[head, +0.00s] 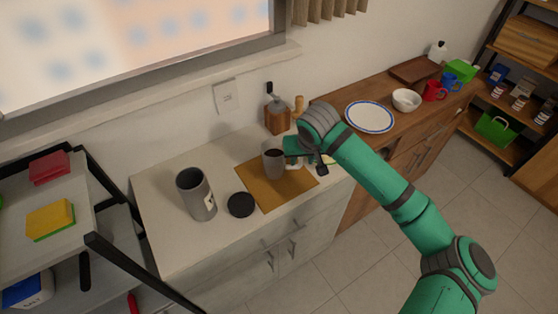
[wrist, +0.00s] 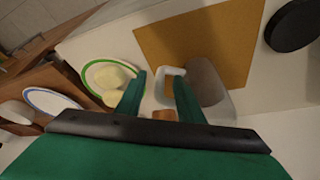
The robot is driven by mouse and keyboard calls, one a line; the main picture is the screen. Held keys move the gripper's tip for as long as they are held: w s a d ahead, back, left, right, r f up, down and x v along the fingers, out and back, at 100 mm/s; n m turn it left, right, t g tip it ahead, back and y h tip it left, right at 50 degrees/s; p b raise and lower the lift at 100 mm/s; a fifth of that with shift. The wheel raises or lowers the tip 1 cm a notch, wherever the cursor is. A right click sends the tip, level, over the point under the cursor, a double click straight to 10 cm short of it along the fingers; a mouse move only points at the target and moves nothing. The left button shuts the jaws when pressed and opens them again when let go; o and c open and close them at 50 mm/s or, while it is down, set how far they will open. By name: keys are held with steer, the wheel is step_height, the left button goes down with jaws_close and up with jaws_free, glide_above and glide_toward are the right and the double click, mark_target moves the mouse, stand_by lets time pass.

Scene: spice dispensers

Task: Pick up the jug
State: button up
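The grey jug (head: 273,163) stands upright on the brown mat (head: 270,196) on the white counter, with something dark inside. In the wrist view the jug (wrist: 208,84) is right of my fingers, with its pale handle (wrist: 168,74) pointing toward them. My gripper (head: 305,155) is beside the jug on its handle side. In the wrist view my gripper (wrist: 158,90) is open, with a wide gap between its green fingers. The right finger overlaps the handle; I cannot tell whether it touches or passes through the loop.
A grey canister (head: 195,193) and a black lid (head: 240,204) stand left of the jug. A green-rimmed plate (wrist: 92,68) with pale food lies left of my fingers. The counter's front left is clear.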

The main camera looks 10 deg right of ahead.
mark_target(301, 162)
steer(key=x, duration=0.4)
steer(key=shift+w+f, duration=0.1)
steer(key=shift+f, duration=0.25)
steer(key=shift+c, duration=0.3)
jaws_close()
steer(key=shift+r, duration=0.3)
